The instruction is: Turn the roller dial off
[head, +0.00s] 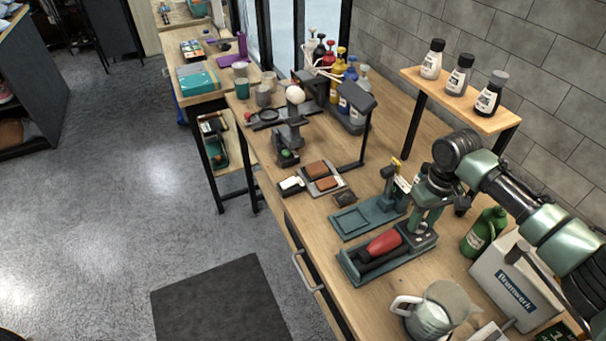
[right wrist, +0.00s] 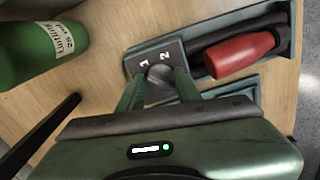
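The roller unit is a dark teal tray (head: 350,272) on the wooden bench, with a red roller (head: 384,243) in it. The red roller also shows at the upper right of the right wrist view (right wrist: 240,54). At the unit's end is a grey panel marked 1 and 2, with a dark grey dial (right wrist: 160,82). My right gripper (head: 421,224) points down at this end. Its two green fingers (right wrist: 158,78) stand on either side of the dial. I cannot tell whether they press on it. The dial's setting is unclear. My left gripper is out of view.
A green bottle (head: 484,233) and a white labelled box (head: 512,287) stand close to my right arm. A pitcher (head: 430,312) is at the bench's front. A teal stand (head: 352,222) is behind the roller unit.

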